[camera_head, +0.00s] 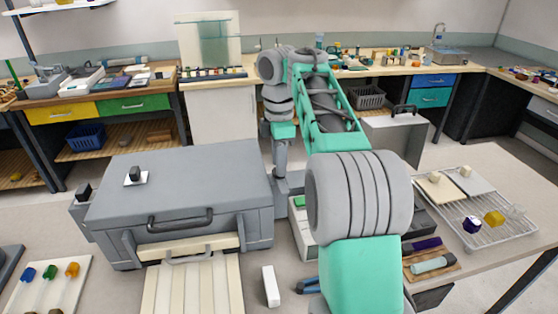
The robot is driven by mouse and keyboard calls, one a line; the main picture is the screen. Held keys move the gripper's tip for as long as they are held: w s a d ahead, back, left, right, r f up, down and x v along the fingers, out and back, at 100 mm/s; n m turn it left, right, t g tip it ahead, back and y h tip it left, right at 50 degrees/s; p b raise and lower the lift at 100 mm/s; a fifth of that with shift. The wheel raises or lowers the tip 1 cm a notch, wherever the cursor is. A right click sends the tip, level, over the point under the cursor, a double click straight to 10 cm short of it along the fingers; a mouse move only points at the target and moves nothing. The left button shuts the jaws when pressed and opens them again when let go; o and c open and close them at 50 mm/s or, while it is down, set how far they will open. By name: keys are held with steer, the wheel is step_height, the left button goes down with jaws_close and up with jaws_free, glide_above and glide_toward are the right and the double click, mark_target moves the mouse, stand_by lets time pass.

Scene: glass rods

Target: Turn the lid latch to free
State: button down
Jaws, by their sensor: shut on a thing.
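A large grey case (180,185) with a closed lid stands on the bench at left. A small black knob on a white plate (135,175) sits on top of the lid, well away from my gripper. Another black knob (84,191) shows at the case's left side. My arm reaches forward, and its wrist drops to my gripper (286,184) at the case's right rear side. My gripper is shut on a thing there. The fingertips and the held thing cannot be made out clearly, so I cannot tell which part it is or how it is turned.
A black handle (180,219) is on the case's front. A cream ribbed tray (195,288) and a white block (271,287) lie before it. A wire rack (490,222) holds coloured pieces at right. A rod board (75,290) lies at left. My arm covers the middle bench.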

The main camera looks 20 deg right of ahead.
steer(key=c, duration=1)
jaws_free()
steer(key=shift+o, duration=0.2)
step_height(320, 180, up, 8)
steer(key=p, duration=0.7)
steer(key=shift+f, duration=0.1)
steer(key=shift+a, duration=0.1)
